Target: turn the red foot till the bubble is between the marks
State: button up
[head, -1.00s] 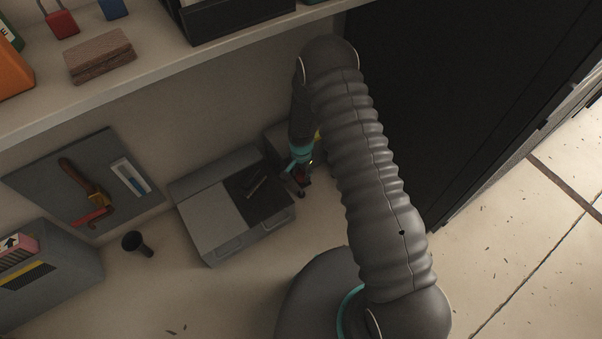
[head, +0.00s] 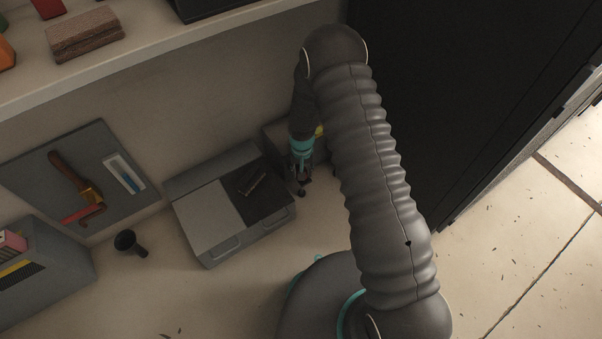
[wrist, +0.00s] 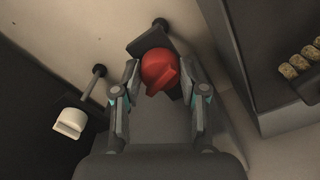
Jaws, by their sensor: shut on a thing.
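The red foot (wrist: 158,68), a round red knob with a raised grip, shows in the upper middle of the wrist view. My gripper (wrist: 160,78) has a finger on each side of it and is shut on it. In the head view my gripper (head: 302,183) points down beside the grey box, and the red foot cannot be made out there. A small patch of yellow (head: 319,131) shows behind my arm; I cannot tell what it belongs to. The bubble and its marks cannot be made out in either view.
A grey box (head: 207,217) with a dark panel stands left of my gripper. A dark cabinet (head: 430,110) rises on the right. A white knob (wrist: 70,123) and a dark post (wrist: 93,80) stand left in the wrist view.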

jog(key=shift+n+b, duration=0.4)
jog(key=shift+n, duration=0.6)
jog(key=o, duration=1.1)
jog(key=shift+o, duration=0.2)
notch_tip(320, 180, up, 12)
jog(key=shift+s, duration=0.15)
